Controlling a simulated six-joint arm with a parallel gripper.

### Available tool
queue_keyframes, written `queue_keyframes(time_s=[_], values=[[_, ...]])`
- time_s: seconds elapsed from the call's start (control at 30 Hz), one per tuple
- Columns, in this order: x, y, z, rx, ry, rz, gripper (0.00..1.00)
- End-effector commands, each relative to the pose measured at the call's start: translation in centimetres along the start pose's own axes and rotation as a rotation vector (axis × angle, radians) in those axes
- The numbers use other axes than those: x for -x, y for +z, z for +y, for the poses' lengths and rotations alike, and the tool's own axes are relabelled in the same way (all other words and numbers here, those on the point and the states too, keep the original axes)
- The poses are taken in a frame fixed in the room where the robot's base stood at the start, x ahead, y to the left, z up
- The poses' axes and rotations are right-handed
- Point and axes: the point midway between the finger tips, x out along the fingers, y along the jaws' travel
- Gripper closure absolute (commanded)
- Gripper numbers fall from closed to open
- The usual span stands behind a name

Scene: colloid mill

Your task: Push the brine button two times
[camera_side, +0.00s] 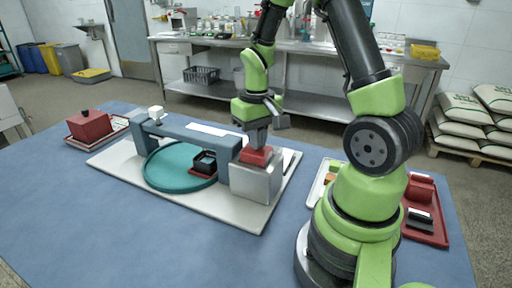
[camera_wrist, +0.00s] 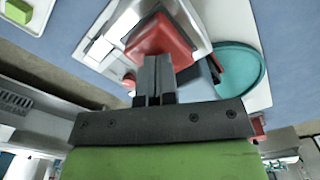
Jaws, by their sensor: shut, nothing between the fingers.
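A red block-shaped button (camera_side: 256,156) sits on top of a steel box (camera_side: 262,184) at the right end of the mill's base plate. In the wrist view the red button (camera_wrist: 157,36) shows just beyond my fingertips. I see no readable label that names it as the brine button. My gripper (camera_side: 257,146) is shut and empty, pointing down over the red button. My gripper's tips (camera_wrist: 157,60) overlap the red top in the wrist view. I cannot tell whether they touch it. Part of the button is hidden behind the fingers.
A red box (camera_side: 89,125) on a tray is far left. A red tray (camera_side: 433,232) is right. The front left table is clear.

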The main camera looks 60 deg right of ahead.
Motion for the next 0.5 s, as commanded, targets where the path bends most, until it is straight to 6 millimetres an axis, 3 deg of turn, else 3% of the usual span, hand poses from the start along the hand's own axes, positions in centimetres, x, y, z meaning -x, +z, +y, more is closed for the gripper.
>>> queue_keyframes(time_s=[0.5], values=[[3.9,-0.1,0.0,0.001,0.0,0.004,1.0]])
